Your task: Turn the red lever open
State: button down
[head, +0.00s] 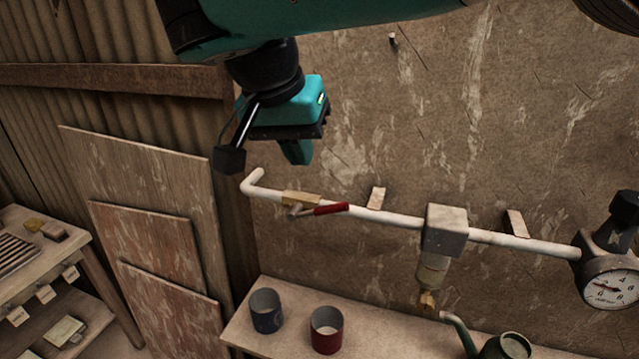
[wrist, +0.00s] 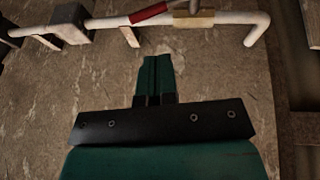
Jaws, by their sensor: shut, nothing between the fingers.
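The red lever (head: 331,209) sits on a brass valve (head: 301,199) on the white pipe (head: 385,216) along the wall. In the head view the lever lies roughly along the pipe, its handle pointing right. In the wrist view the red lever (wrist: 149,13) and the brass valve (wrist: 194,19) show at the top edge, the lever partly cut off. My gripper (head: 299,158) is shut and empty, above the valve and a little left of the lever in the head view, apart from both. Its closed green fingers also show in the wrist view (wrist: 155,62).
A grey box fitting (head: 445,230) with a filter below and a pressure gauge (head: 608,287) are farther right on the pipe. A blue cup (head: 267,312) and a red cup (head: 326,331) stand on the bench below. Boards (head: 150,190) lean at left. The wall around my gripper is clear.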

aim_at(320, 208)
jog(key=s+d+x, duration=0.1)
jog(key=x, duration=0.8)
jog(key=shift+a+f, duration=0.1)
jog(key=shift+f, duration=0.1)
